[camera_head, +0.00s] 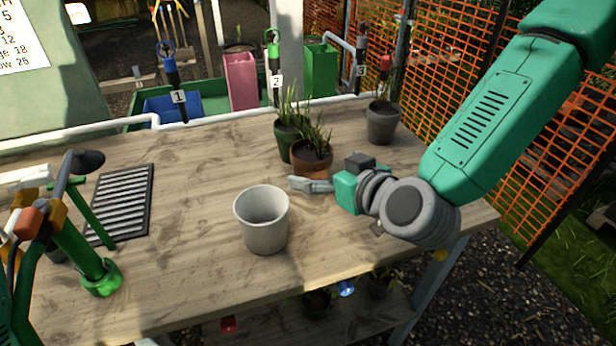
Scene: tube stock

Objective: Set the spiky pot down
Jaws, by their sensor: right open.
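Two pots with upright spiky leaves stand close together near the middle of the bench. One is a brown pot (312,162); the other is a dark green pot (287,145) just behind it to the left. Both look upright on the bench. I cannot tell for certain which one is the spiky pot. My right gripper (303,185) is open, low over the bench just in front of the brown pot. Its fingers point left, and nothing shows between them. Any contact with the brown pot's lower front is unclear. My left gripper is not in view.
An empty grey pot (264,240) stands at the front middle. A dark grey pot (383,124) with a plant stands at the back right. A black ridged tray (148,212) and a green stand (101,277) are at left. Bare wood lies between.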

